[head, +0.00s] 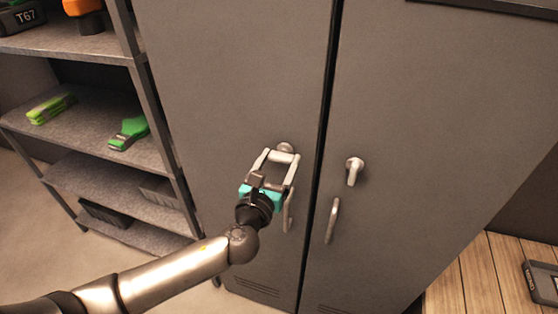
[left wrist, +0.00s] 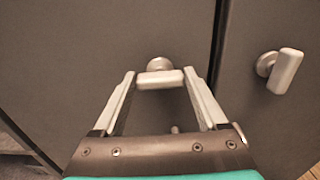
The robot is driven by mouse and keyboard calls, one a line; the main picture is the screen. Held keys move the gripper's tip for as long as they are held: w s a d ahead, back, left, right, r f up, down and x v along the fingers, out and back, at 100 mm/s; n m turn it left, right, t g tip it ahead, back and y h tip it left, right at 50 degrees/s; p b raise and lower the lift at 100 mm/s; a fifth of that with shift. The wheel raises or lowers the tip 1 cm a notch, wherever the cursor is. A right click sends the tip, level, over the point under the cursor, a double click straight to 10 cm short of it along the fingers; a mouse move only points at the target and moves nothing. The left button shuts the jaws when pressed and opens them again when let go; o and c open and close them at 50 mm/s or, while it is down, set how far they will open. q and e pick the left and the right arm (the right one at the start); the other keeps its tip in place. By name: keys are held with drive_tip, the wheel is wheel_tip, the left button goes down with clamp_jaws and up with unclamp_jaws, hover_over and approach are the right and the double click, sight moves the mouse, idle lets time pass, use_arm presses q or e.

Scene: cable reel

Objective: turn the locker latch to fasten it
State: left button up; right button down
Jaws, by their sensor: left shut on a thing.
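The grey metal locker (head: 240,60) stands in front of me with two shut doors. Its left door carries a silver latch (head: 286,147) on a round base. In the left wrist view this latch (left wrist: 160,79) lies crosswise, about level, spanning the gap between my fingers. My left gripper (head: 283,154) is shut on the latch, with one finger at each end of it. The right door has a second silver latch (head: 354,171), pointing down and slightly left; it also shows in the left wrist view (left wrist: 286,71). My right gripper is not in view.
Below the latches are two upright pull handles, left (head: 288,212) and right (head: 332,221). A grey shelf unit (head: 90,103) with green tools stands at the left. A wooden surface (head: 490,275) with a dark box (head: 542,283) is at lower right.

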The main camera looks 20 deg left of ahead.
use_arm(q)
drive_tip(key=n+b, duration=0.1)
drive_tip(key=n, duration=0.3)
drive_tip(key=shift+f+n, duration=0.1)
drive_tip(key=shift+n, duration=0.3)
drive_tip(key=n+b, duration=0.1)
drive_tip(key=n, duration=0.3)
drive_tip(key=shift+a+n, duration=0.15)
drive_tip(key=shift+n, duration=0.15)
drive_tip(key=n, duration=0.4)
drive_tip(key=shift+b, duration=0.4)
drive_tip(key=shift+f+n, duration=0.1)
drive_tip(key=shift+n, duration=2)
drive_tip(key=o, duration=1.3)
